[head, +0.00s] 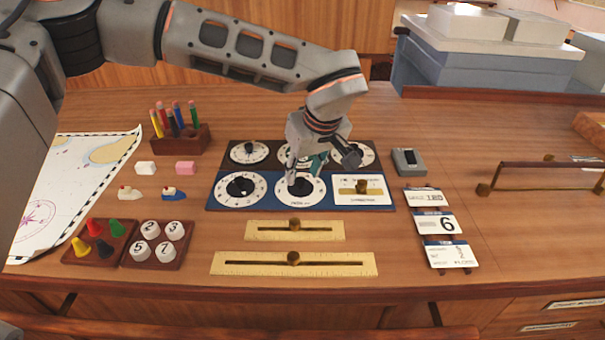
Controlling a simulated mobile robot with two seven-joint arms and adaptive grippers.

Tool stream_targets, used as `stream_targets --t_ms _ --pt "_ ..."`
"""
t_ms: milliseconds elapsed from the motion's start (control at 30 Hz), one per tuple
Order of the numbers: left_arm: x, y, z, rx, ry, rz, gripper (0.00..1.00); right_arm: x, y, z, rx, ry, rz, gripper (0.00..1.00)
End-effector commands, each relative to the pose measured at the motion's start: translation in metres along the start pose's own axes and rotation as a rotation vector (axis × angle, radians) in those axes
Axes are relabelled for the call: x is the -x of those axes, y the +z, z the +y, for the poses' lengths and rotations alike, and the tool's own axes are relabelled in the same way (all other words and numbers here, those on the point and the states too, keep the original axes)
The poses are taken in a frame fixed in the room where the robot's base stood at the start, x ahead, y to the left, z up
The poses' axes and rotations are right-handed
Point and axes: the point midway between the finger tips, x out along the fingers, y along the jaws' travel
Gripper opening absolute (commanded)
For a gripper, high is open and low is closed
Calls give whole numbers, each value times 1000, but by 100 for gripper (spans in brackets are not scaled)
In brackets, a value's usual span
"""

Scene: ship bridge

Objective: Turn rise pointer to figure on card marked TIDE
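A blue board (270,203) carries a left white dial (224,197) with a black pointer (240,186), a middle white dial (315,196) and a white plate with a brass slider (362,187). My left gripper (300,180) points down over the middle dial, its fingertips at the dark pointer (301,187). The fingers hide part of that dial, and their grip cannot be told. The dial lettering is too small to read surely. Three cards stand at the right: one reading 180 (424,197), one reading 6 (437,223), and a lower one (449,255). Their headings are unreadable. My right gripper is out of view.
A dark board (236,164) with more dials lies behind, partly under my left gripper. Two brass slide rules (295,230) lie in front. Pen holder (181,139), peg trays (157,256) and chart (60,190) are left. A grey box (408,161) and a brass-railed piece (545,176) are right.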

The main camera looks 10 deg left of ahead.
Motion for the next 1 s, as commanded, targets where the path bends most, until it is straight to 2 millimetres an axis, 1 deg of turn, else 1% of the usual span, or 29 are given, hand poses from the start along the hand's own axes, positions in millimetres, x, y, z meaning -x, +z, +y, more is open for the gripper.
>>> stream_targets --t_ms 33,300,400,500,667,1000 --pt "11 -1 1 -1 3 3 33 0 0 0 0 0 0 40" --pt "66 -1 1 0 4 4 33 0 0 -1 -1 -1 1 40" --pt "82 0 1 1 3 3 33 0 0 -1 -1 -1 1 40" --pt "93 0 0 1 2 1 33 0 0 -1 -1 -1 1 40" --pt "101 0 0 0 2 1 33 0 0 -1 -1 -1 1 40" --pt "101 0 0 0 1 0 33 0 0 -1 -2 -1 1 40"
